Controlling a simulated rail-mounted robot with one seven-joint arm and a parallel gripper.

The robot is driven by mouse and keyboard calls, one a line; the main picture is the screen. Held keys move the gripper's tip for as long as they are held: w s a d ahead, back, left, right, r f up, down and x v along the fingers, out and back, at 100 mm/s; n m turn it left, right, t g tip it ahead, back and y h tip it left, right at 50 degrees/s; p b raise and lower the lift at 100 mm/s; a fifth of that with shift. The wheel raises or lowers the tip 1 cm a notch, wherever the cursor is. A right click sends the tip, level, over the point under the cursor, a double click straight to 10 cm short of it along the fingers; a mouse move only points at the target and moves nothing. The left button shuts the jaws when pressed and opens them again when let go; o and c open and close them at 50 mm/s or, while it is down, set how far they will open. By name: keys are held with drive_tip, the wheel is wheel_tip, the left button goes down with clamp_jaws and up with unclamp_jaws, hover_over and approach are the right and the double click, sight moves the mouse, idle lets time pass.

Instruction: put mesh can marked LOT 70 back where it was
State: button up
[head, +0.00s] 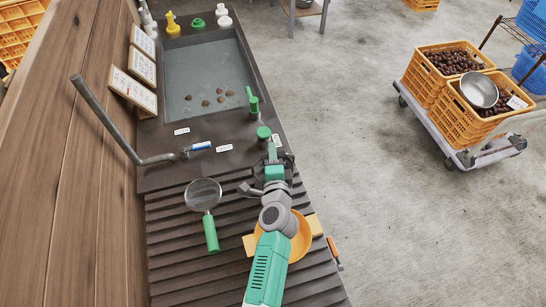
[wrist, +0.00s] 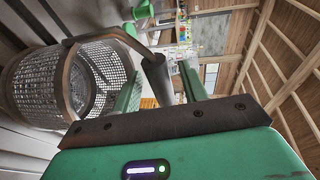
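A mesh can (wrist: 38,85) of pale perforated metal lies large at the left of the wrist view, its dark rim band and open mouth facing the camera. Its bent metal handle ends in a thick grey grip (wrist: 158,80). My gripper (wrist: 163,70) has its two green fingers apart, with the grip between them in the picture. Gaps show on both sides of the grip, so no firm hold is visible. No LOT marking is readable. In the head view my gripper (head: 272,158) is low over the counter near the sink; the can cannot be made out clearly there.
White labels (head: 181,131) (head: 224,148) lie on the dark counter below the sink (head: 205,75). A green knob (head: 263,132) is close to my gripper. A green-handled sieve (head: 204,195) lies on the slats, left of an orange bowl (head: 300,243). A bent pipe (head: 105,120) crosses at left.

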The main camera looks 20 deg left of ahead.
drive_tip(key=shift+s+d+r+p, duration=0.15)
drive_tip(key=shift+s+r+p, duration=0.15)
drive_tip(key=shift+p, duration=0.1)
drive_tip(key=p+v, duration=0.2)
drive_tip(key=v, duration=0.9)
drive_tip(key=shift+s, duration=0.2)
drive_tip(key=w+d+r+n+t, duration=0.2)
drive_tip(key=r+n, duration=0.2)
drive_tip(key=r, duration=1.1)
drive_tip(key=w+d+r+n+t, duration=0.2)
drive_tip(key=r+n+t, duration=0.15)
drive_tip(key=r, duration=1.15)
drive_tip(key=s+d+r+n+t+h, duration=0.2)
drive_tip(key=s+r, duration=0.5)
drive_tip(key=r, duration=0.5)
drive_tip(key=s+d+r+n+t+h, duration=0.3)
drive_tip(key=s+d+r+h, duration=0.2)
drive_tip(key=r, duration=0.8)
drive_tip(key=shift+s+d+r, duration=0.25)
drive_tip(key=shift+s+d, duration=0.95)
drive_tip(key=shift+d, duration=0.05)
